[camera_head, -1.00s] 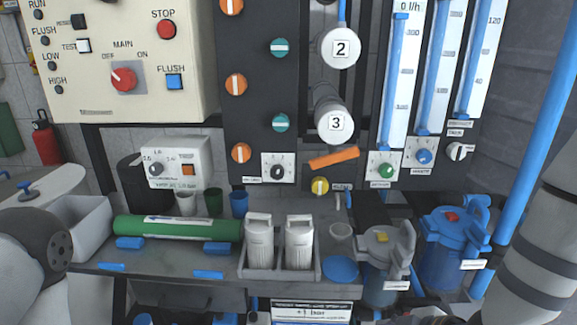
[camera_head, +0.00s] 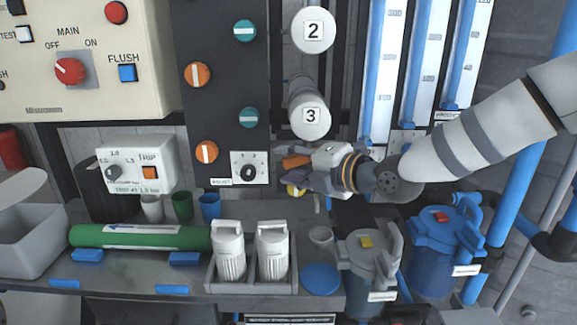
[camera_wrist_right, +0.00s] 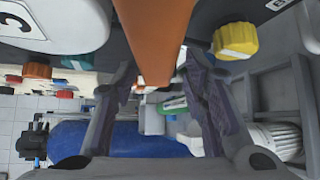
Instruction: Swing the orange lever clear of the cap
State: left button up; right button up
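The orange lever (camera_head: 296,161) sits just below the white cap marked 3 (camera_head: 309,116) in the head view; its right part is hidden behind my right gripper. My right gripper (camera_head: 285,168) has come in from the right, at the lever, above the yellow knob (camera_head: 292,190). In the wrist view the lever (camera_wrist_right: 155,40) runs between the two fingers of my right gripper (camera_wrist_right: 163,85). The yellow knob (camera_wrist_right: 235,40) is right of the lever there. My left gripper is out of view.
A black dial on a white plate (camera_head: 249,170) is left of the gripper. Clear flow tubes (camera_head: 383,70) stand above my right forearm.

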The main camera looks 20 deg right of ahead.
jog(key=shift+w+a+r, duration=0.1)
grip_shut()
dwell(0.3)
jog(key=shift+r+m+t+y, duration=0.55)
jog(key=shift+m+t+y, duration=0.25)
jog(key=shift+m+t, duration=0.25)
jog(key=shift+r+m+t+y, duration=0.45)
jog(key=shift+m+t, duration=0.2)
jog(key=shift+m, duration=0.3)
jog(key=shift+r, duration=0.1)
grip_release()
